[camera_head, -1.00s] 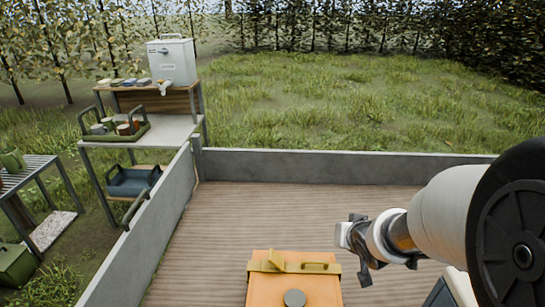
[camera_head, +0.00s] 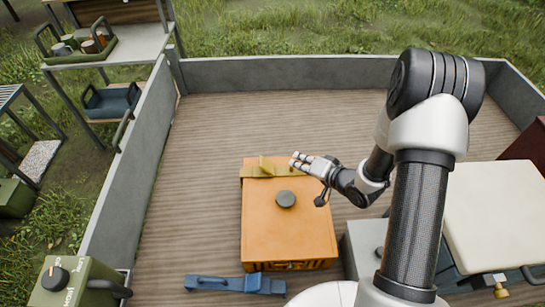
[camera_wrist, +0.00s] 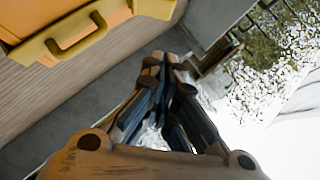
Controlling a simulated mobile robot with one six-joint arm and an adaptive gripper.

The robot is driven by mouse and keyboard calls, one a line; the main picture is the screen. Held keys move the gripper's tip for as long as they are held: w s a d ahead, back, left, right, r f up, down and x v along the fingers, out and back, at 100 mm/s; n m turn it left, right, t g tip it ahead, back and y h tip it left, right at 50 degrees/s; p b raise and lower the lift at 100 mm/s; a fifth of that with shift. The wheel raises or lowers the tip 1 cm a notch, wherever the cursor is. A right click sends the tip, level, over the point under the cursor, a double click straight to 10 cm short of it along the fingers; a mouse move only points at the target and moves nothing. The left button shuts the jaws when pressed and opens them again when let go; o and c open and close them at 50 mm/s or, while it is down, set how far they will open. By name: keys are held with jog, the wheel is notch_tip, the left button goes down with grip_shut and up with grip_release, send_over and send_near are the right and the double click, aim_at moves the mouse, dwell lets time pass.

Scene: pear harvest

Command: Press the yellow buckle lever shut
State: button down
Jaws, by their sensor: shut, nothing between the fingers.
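The orange case (camera_head: 290,235) lies on the slatted deck with a yellow band across its far edge. The yellow buckle lever (camera_head: 266,166) stands up from that band, left of its middle. My gripper (camera_head: 296,161) is shut and empty, just right of the lever near the case's far right corner, apart from the lever as far as I can tell. In the wrist view, my shut fingers (camera_wrist: 166,66) point away from the case. A yellow handle (camera_wrist: 72,38) shows at the upper left, and a yellow piece, perhaps the lever, is cut off at the top edge.
A dark round knob (camera_head: 285,199) sits on the case lid. A blue tool (camera_head: 235,284) lies in front of the case. A grey low wall (camera_head: 330,73) rims the deck. The deck left of the case is clear.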

jog(key=shift+w, duration=0.1)
jog(key=b, duration=0.4)
send_over(271, 168)
jog(key=d, duration=0.1)
notch_tip(271, 168, down, 7)
jog(key=shift+r, duration=0.1)
jog(key=shift+a+f, duration=0.25)
jog(key=shift+a, duration=0.15)
